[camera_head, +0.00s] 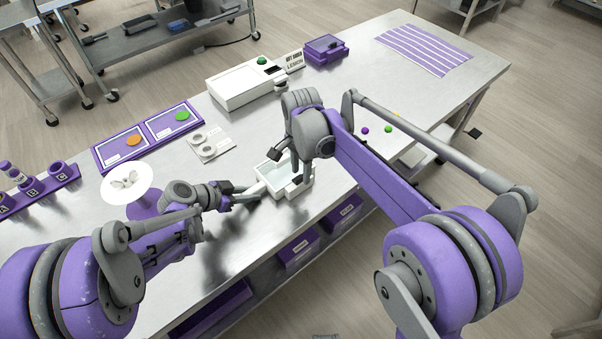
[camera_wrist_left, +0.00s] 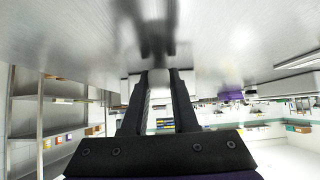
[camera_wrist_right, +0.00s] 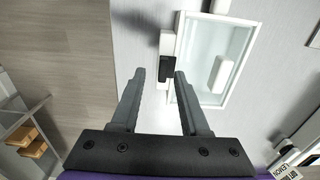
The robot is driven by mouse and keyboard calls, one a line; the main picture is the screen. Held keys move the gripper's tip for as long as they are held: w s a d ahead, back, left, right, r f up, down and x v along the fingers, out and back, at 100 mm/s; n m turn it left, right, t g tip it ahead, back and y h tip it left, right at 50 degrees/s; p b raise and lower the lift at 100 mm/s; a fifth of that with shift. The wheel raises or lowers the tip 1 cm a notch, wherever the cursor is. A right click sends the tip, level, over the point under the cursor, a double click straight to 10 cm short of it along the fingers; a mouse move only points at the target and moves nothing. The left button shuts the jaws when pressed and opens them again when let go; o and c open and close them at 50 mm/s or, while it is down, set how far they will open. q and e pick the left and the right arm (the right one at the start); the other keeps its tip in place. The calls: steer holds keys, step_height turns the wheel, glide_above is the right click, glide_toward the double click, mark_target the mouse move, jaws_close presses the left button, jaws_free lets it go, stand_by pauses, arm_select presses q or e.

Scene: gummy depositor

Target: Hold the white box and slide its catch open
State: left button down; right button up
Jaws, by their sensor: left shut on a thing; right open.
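The white box (camera_head: 299,190) stands near the table's front edge, with a pale glassy top. In the right wrist view its white rim (camera_wrist_right: 181,30) is right of centre, with a small black piece (camera_wrist_right: 168,72), likely the catch, on its left side. My left gripper (camera_head: 250,196) is shut on the box's left side; in its wrist view the fingers (camera_wrist_left: 163,78) have a white part between them. My right gripper (camera_head: 276,157) is open above the box; in its wrist view its fingers (camera_wrist_right: 160,78) lie either side of the black piece, apparently not touching it.
A white machine with a green button (camera_head: 262,61) and a purple box (camera_head: 325,49) stand behind. Purple trays (camera_head: 118,146), a white plate with two rings (camera_head: 209,144) and a round white stand (camera_head: 126,184) are left. Small balls (camera_head: 365,130) lie right. A striped mat (camera_head: 425,50) is at the back right.

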mark_target(301, 178)
arm_select(q)
steer(key=c, duration=0.6)
jaws_free()
arm_select(e)
step_height(301, 178, up, 10)
steer(key=shift+r, duration=0.15)
arm_select(q)
steer(key=v, duration=1.2)
steer(key=s+r+n+y+p, duration=0.2)
steer(key=s+n+y, duration=0.6)
steer(key=s, duration=0.9)
steer(key=n, duration=0.3)
steer(key=shift+s, duration=0.2)
arm_select(e)
steer(key=s+d+f+n+t, duration=0.1)
steer(key=s+d+f+n, duration=0.1)
steer(key=s, duration=0.6)
steer(key=s+d+f+n+t, duration=0.2)
steer(key=s+d+n, duration=0.3)
steer(key=s, duration=0.3)
steer(key=s+d+f+n+t, duration=0.2)
steer(key=s+d+f+n, duration=0.2)
steer(key=s, duration=0.3)
steer(key=shift+s+d, duration=0.4)
steer(key=shift+d, duration=0.5)
